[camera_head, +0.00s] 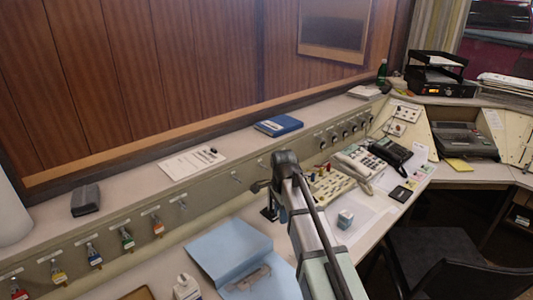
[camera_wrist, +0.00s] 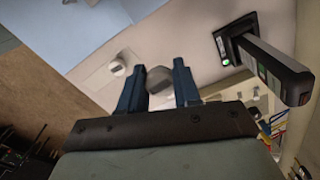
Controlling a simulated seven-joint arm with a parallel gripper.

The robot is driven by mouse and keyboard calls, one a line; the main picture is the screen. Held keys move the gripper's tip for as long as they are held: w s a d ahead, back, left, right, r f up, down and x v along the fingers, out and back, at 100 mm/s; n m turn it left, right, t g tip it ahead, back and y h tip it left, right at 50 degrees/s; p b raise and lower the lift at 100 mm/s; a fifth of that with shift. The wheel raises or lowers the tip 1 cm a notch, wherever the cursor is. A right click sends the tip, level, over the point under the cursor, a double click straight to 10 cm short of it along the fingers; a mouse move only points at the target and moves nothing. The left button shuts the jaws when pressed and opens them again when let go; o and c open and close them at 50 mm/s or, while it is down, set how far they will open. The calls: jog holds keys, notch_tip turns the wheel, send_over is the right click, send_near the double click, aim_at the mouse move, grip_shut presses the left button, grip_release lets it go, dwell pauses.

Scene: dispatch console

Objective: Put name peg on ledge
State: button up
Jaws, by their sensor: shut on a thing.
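In the wrist view, my gripper (camera_wrist: 158,72) has its two dark blue fingers closed on a small grey rounded piece (camera_wrist: 160,80), which looks like the name peg. In the head view, my arm stands in front of the sloping panel and largely hides the gripper; the held peg cannot be made out there. The pale ledge (camera_head: 135,190) runs along the top of the panel below the wood wall. A small dark piece lies on a paper sheet (camera_head: 188,164) on that ledge.
The ledge also bears a dark grey box (camera_head: 86,200) and a blue book (camera_head: 279,125). Tagged keys (camera_head: 127,239) hang along the panel. A blue folder (camera_head: 232,250) lies on the desk left of my arm. A black upright device (camera_wrist: 262,58) stands close to the gripper's right.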

jog(key=shift+d+r+n, duration=0.35)
jog(key=shift+n, duration=0.35)
jog(key=d+r+n, duration=0.5)
jog(key=r+n, duration=0.5)
jog(key=r, duration=0.2)
jog(key=s+a+r+m, duration=0.1)
jog(key=a+r+m, duration=0.3)
jog(key=a, duration=1.5)
jog(key=s+a+r+m, duration=0.1)
jog(key=a+r+m, duration=0.2)
jog(key=a, duration=1.7)
jog(key=s+a+r+m, duration=0.1)
jog(key=a+r+m, duration=0.3)
jog(key=a, duration=1.5)
jog(key=shift+s+a+r+m, duration=0.3)
jog(key=shift+s+r+m, duration=0.1)
jog(key=shift+m, duration=0.3)
